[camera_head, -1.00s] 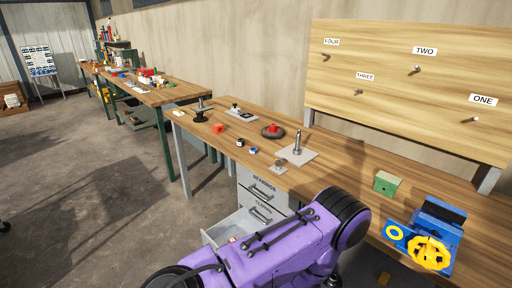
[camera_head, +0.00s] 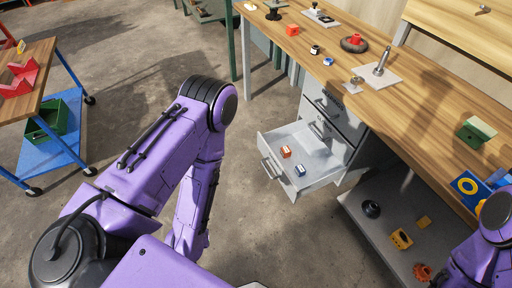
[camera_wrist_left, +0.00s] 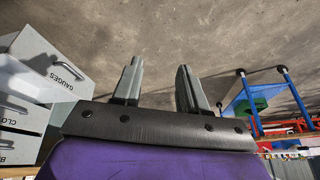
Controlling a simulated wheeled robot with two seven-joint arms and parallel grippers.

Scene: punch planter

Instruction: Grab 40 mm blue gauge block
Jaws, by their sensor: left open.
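A small blue block (camera_head: 299,170) with a pale top lies in the open grey drawer (camera_head: 270,153), near its front right corner in the head view. An orange-red block (camera_head: 286,152) lies beside it. No size mark is readable on either. My right gripper is out of view.
The drawer cabinet (camera_head: 335,120) stands under the wooden workbench (camera_head: 400,110). A lower shelf (camera_head: 385,225) holds several small parts. A blue cart (camera_head: 50,155) stands at the left. The floor between cart and drawer is clear apart from my arm.

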